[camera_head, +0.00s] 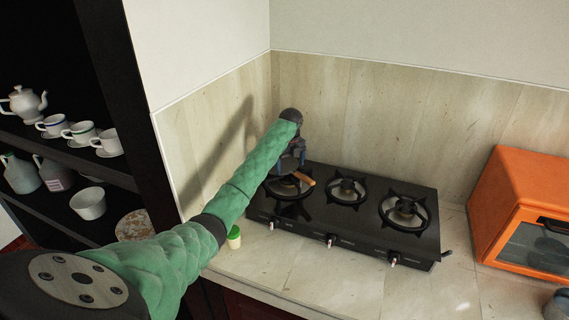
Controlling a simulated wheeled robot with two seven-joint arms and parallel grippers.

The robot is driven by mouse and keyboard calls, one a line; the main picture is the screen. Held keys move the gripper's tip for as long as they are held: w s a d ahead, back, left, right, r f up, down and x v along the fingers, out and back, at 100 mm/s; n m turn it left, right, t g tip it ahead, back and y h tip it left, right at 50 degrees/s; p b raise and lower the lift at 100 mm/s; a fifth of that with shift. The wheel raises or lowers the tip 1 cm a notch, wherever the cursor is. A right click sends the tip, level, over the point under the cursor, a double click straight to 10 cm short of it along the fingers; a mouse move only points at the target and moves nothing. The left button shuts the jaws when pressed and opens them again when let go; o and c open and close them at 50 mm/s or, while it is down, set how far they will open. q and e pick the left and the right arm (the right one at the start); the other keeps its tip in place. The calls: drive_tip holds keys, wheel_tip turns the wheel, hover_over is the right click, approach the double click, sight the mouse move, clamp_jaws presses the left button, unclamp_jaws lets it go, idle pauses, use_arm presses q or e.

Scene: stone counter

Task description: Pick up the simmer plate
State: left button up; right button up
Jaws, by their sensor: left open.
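The simmer plate appears to be the dark flat piece (283,187) over the left burner of the black stove. A short wooden handle (307,181) shows at its right side. My left arm reaches in from the lower left in a green padded sleeve. My left gripper (296,168) is open and points down over the left burner, close to the wooden handle. The wrist and gripper hide part of the plate, and I cannot tell whether the fingers touch it. My right gripper is not in view.
The black stove (345,222) has two bare burners to the right. A small green-lidded jar (234,238) stands by its front left corner. An orange oven (522,215) is at the right. A dark shelf with cups and a teapot (23,103) is at the left. The front counter is mostly clear.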

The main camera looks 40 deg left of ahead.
use_arm(q)
drive_tip(key=shift+f+p, duration=0.3)
drive_tip(key=shift+f, duration=0.75)
drive_tip(key=shift+c, duration=0.4)
clamp_jaws()
